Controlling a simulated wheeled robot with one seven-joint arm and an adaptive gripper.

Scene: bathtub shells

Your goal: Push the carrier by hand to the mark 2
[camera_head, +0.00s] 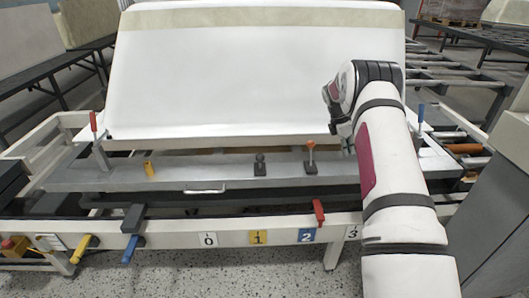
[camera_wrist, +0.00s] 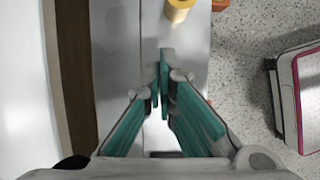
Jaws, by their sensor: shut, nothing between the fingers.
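The carrier (camera_head: 230,176) is a long grey deck across the front rail, with a white bathtub shell (camera_head: 255,70) standing tilted on it. It has a small bar handle (camera_head: 205,189) on its front face. The mark 2 plate (camera_head: 306,236) is blue, on the front rail, between the yellow 1 (camera_head: 258,238) and the white 3 (camera_head: 353,232). A red lever (camera_head: 319,212) stands just above and right of the 2. My gripper (camera_wrist: 164,65) is shut and empty over a grey surface in the wrist view; contact cannot be told. In the head view my arm hides its fingers.
On the deck are a yellow peg (camera_head: 149,169), a black knob (camera_head: 260,164) and an orange-topped lever (camera_head: 310,156). Yellow (camera_head: 84,243) and blue (camera_head: 130,248) handles stick out from the front rail. Speckled floor (camera_head: 215,270) is open in front.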

